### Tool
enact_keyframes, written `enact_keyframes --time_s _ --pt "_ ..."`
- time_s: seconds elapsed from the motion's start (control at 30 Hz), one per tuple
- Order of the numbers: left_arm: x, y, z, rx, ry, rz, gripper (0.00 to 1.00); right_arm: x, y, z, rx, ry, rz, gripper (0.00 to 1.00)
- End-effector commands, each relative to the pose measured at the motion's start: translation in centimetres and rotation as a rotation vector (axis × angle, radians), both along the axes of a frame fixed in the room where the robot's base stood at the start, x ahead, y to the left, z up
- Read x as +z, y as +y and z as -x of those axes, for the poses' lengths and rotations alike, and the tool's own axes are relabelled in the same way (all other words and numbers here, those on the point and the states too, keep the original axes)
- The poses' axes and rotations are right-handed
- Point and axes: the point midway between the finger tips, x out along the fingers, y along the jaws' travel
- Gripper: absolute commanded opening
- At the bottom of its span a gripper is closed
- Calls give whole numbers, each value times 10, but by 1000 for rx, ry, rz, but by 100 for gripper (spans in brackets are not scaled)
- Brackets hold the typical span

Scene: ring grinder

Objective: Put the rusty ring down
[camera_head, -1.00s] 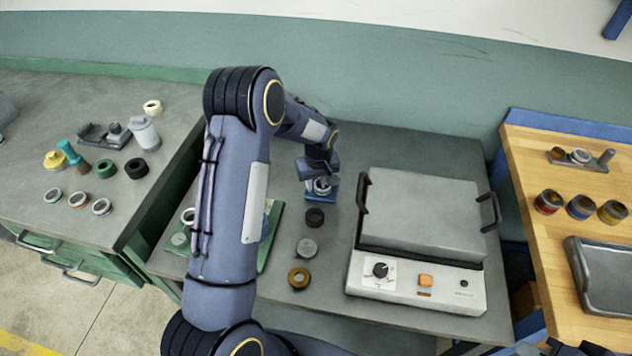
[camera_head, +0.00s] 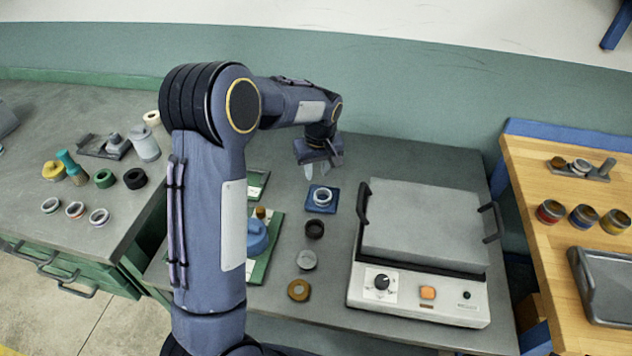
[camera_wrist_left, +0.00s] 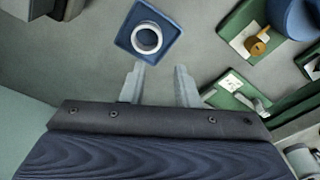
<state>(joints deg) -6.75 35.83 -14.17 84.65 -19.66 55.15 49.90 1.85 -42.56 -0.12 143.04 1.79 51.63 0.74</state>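A pale grey ring (camera_head: 322,197) lies flat on a small blue square pad (camera_head: 311,208) on the grey table; both also show in the left wrist view, the ring (camera_wrist_left: 146,50) inside the edges of the pad (camera_wrist_left: 122,38). I see no clear rust on this ring. My left gripper (camera_head: 322,170) is above and behind the pad. In the left wrist view its two fingers (camera_wrist_left: 160,82) are apart with nothing between them, clear of the ring. A brown ring (camera_head: 299,299) lies near the table's front edge. My right gripper is not in view.
A dark ring (camera_head: 314,229) and a grey round piece (camera_head: 306,260) lie in front of the pad. A grey-lidded machine (camera_head: 425,225) stands to the right. A green board (camera_head: 262,268) with a blue round part (camera_head: 256,238) is partly behind my left arm. Side benches hold several rings.

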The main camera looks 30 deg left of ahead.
Motion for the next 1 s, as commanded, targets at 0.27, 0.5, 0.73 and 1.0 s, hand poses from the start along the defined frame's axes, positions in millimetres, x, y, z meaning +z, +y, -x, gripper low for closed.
enact_keyframes --time_s 0.27,0.5,0.73,1.0 --pt "35 1 20 -25 -22 43 28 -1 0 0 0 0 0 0" --pt "99 -8 114 -201 -148 192 28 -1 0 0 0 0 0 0" --pt "126 -36 220 -419 -320 255 28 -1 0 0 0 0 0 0" --pt "112 -68 295 -602 -461 228 28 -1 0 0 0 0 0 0"
